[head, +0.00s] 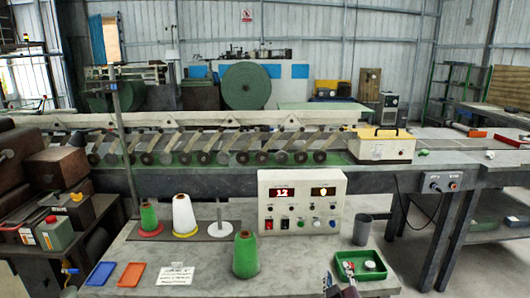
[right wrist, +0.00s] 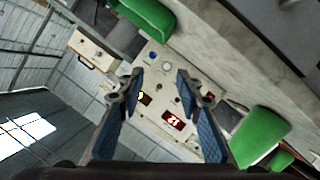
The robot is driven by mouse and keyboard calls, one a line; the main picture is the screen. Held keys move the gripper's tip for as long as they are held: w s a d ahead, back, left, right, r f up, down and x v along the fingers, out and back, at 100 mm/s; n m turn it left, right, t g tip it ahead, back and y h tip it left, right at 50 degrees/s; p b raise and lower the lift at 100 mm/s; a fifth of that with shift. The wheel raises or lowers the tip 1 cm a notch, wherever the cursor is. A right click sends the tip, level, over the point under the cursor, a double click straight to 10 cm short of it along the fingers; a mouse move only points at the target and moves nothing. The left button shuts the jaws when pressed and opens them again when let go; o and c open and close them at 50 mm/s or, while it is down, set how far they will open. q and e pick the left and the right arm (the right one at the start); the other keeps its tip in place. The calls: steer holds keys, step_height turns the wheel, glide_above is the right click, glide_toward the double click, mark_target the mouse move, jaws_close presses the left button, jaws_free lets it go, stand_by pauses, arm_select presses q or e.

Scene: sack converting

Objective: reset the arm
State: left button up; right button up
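My right gripper (head: 330,280) shows at the bottom edge of the head view, above the front of the grey table (head: 210,262), just left of the green tray (head: 343,270). In the right wrist view its two blue-padded fingers (right wrist: 160,90) stand wide apart with nothing between them. The control panel (head: 302,203), with red lit digits, lies beyond the fingers and also shows in the right wrist view (right wrist: 150,85). My left arm and gripper are not in view.
On the table stand a green cone (head: 246,256), a white cone (head: 184,214), another green cone (head: 149,217), a bare white spindle (head: 220,226) and a grey cup (head: 362,229). Blue (head: 100,274) and orange (head: 131,275) trays lie front left. A long roller machine (head: 240,145) runs behind.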

steer(key=s+d+f+m+g, duration=0.2)
steer(key=s+f+g, duration=0.1)
steer(key=s+f, duration=0.35)
steer(key=s+a+f+g+y, duration=0.1)
steer(key=s+f+g, duration=0.2)
steer(key=s, duration=0.8)
steer(key=s+f+m+g+y, duration=0.1)
steer(key=s+f+g, duration=0.1)
steer(key=s, duration=0.9)
steer(key=s+a+f+g+y, duration=0.1)
steer(key=s+f+g, duration=0.2)
steer(key=s, duration=0.7)
step_height(320, 180, down, 26)
steer(key=s+g, duration=0.2)
steer(key=s, duration=0.1)
steer(key=s+d+f, duration=0.3)
steer(key=s+f, duration=1.3)
steer(key=s, duration=0.1)
steer(key=shift+d+f+g, duration=0.15)
steer(key=shift+d+g, duration=0.05)
steer(key=shift+g, duration=0.2)
